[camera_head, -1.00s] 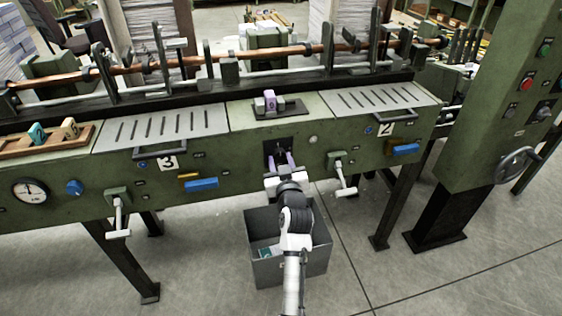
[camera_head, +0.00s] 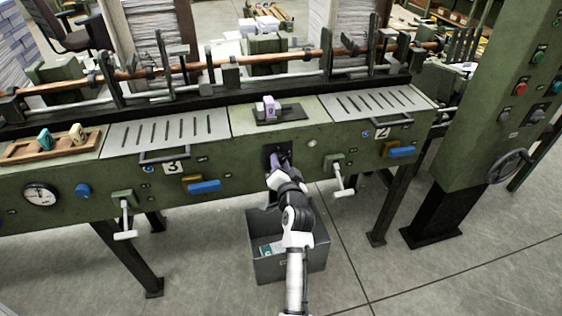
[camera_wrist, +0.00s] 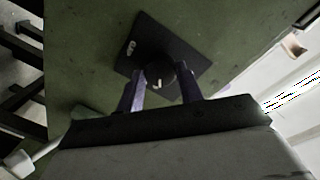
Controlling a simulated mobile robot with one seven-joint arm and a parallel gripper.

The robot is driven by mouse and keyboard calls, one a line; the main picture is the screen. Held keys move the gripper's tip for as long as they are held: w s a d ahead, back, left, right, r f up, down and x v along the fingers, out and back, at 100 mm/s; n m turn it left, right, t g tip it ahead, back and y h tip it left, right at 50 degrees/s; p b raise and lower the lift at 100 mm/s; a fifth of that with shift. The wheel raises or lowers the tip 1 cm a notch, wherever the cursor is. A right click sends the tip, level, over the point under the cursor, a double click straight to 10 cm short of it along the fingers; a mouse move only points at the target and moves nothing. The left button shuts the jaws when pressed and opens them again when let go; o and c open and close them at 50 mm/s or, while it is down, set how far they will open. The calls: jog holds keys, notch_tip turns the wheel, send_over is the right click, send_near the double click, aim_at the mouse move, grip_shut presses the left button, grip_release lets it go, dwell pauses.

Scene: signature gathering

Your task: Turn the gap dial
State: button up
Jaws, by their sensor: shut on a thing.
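The gap dial (camera_wrist: 160,74) is a dark round knob with a small white mark, set on a dark square plate (camera_wrist: 137,62) on the machine's green front. In the head view the plate (camera_head: 269,151) sits in the middle of the front panel, and my gripper hides most of the dial. My gripper (camera_wrist: 162,88) has its two purple fingers on either side of the dial and is shut on it. In the head view my gripper (camera_head: 279,161) reaches the panel from below.
An open grey bin (camera_head: 287,268) stands on the floor under my arm. Crank handles (camera_head: 341,175) and (camera_head: 124,215) stick out from the panel on both sides. Blue handles (camera_head: 204,187) flank the dial. A green control column (camera_head: 470,150) stands at right.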

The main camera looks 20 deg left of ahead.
jog(key=shift+r+m+p, duration=0.1)
jog(key=shift+m+p, duration=0.45)
jog(key=shift+m, duration=0.65)
jog(key=o, duration=1)
jog(key=shift+d, duration=0.1)
jog(key=b+v, duration=0.3)
jog(key=v, duration=1)
jog(key=shift+s+d, duration=0.2)
jog(key=shift+s, duration=0.1)
